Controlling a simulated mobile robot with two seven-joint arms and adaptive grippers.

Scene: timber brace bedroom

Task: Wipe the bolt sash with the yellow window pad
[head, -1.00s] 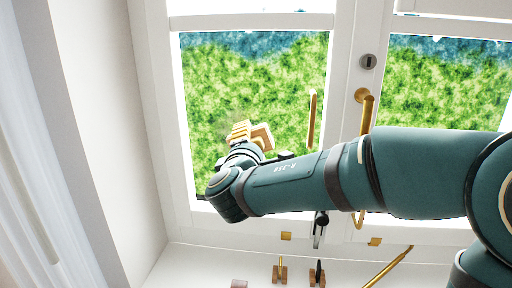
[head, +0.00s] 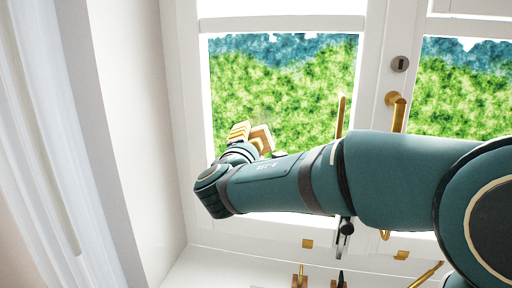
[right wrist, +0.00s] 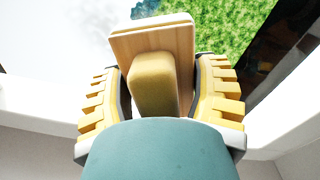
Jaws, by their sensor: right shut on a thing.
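My right gripper (head: 248,136) reaches up before the lower left part of the left window sash (head: 200,110). It is shut on the window pad (head: 262,138), a pale wooden block. In the right wrist view, the yellow ribbed fingers of the gripper (right wrist: 160,78) clasp the pad's yellowish grip, and its flat block (right wrist: 150,38) lies beyond the fingertips, towards the glass. Whether the pad touches the pane is hidden. Which sash is the bolt sash I cannot tell for sure. My left gripper is out of view.
Brass handles (head: 396,112) and (head: 341,114) and a grey lock plate (head: 400,64) are by the centre stiles. Small wooden-based items (head: 299,281) stand on the sill below. A white wall (head: 135,110) and a curtain (head: 60,140) close off the left.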

